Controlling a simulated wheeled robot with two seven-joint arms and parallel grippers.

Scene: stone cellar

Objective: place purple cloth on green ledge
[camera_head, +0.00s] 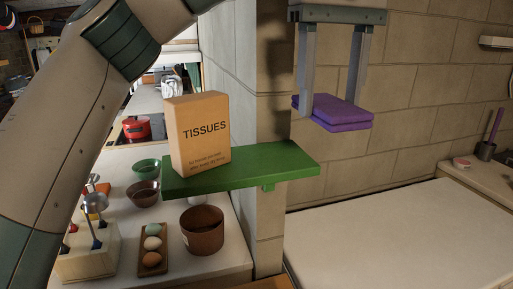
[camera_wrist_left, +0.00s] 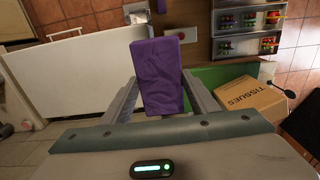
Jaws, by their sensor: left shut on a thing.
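The purple cloth (camera_head: 336,112), folded into a thick pad, is held between the fingers of my left gripper (camera_head: 333,108). In the head view it hangs in the air above and to the right of the green ledge (camera_head: 270,166). In the left wrist view the cloth (camera_wrist_left: 157,75) sits between the two fingers, with the green ledge (camera_wrist_left: 207,78) to its right, partly hidden by a finger. An orange tissues box (camera_head: 199,133) stands on the left part of the ledge; the right part is bare. My right gripper is not in view.
Below the ledge, a brown pot (camera_head: 202,230), an egg tray (camera_head: 153,250) and bowls (camera_head: 145,193) stand on the left counter. A stone pillar (camera_head: 271,80) rises behind the ledge. A bare white surface (camera_head: 390,235) lies at the lower right.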

